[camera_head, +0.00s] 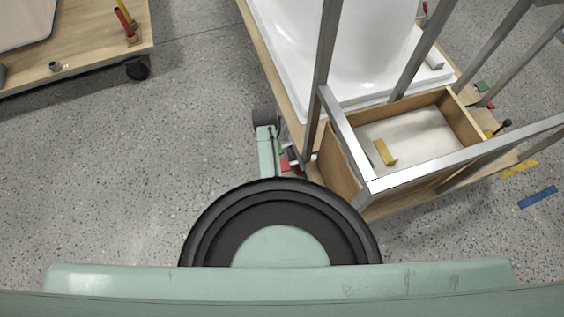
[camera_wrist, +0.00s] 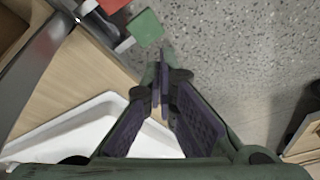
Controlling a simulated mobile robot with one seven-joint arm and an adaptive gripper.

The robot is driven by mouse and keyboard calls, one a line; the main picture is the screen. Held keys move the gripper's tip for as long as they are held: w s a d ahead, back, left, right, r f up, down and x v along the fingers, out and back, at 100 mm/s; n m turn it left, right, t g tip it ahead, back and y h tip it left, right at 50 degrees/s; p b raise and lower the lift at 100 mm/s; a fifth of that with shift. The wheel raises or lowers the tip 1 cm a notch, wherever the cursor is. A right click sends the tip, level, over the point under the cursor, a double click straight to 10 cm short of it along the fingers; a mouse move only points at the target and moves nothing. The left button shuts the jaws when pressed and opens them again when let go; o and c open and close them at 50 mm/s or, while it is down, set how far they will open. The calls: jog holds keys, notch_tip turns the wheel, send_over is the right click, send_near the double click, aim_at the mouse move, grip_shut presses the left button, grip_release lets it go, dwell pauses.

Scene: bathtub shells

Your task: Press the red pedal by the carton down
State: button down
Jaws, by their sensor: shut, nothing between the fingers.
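A red pedal (camera_head: 287,166) sits low at the near left corner of the open wooden-looking box (camera_head: 342,170), which I take as the carton. The pedal is partly covered by my green arm (camera_head: 267,150). In the wrist view a red block (camera_wrist: 113,5), likely the same pedal, is cut by the top edge, with a green block (camera_wrist: 147,27) beside it. My gripper (camera_wrist: 161,85) is shut and empty, its dark fingers pointing toward the green block. The red block lies up and left of the fingertips, apart from them in the picture.
A white tub shell (camera_head: 350,45) lies on a wooden cart, with metal posts (camera_head: 325,70) around the box. A yellow piece (camera_head: 385,152) is in the box. Another cart (camera_head: 75,60) stands upper left. The speckled floor (camera_head: 150,150) between is clear.

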aim_at(286, 165)
jog(key=s+d+f, duration=0.1)
jog(key=s+f, duration=0.1)
jog(key=s+d+f+m+g, duration=0.1)
jog(key=d, duration=0.1)
jog(key=s+d+f+g, duration=0.1)
jog(key=s+f, duration=0.1)
jog(key=shift+s+d+f, duration=0.2)
jog(key=shift+s+f, duration=0.1)
jog(key=shift+s, duration=0.05)
jog(key=shift+f, duration=0.15)
jog(key=f+b, duration=0.4)
jog(key=b, duration=0.1)
jog(key=f+b, duration=0.2)
jog(key=shift+w+f+b, duration=0.3)
jog(key=shift+w+f, duration=0.05)
jog(key=shift+d, duration=0.1)
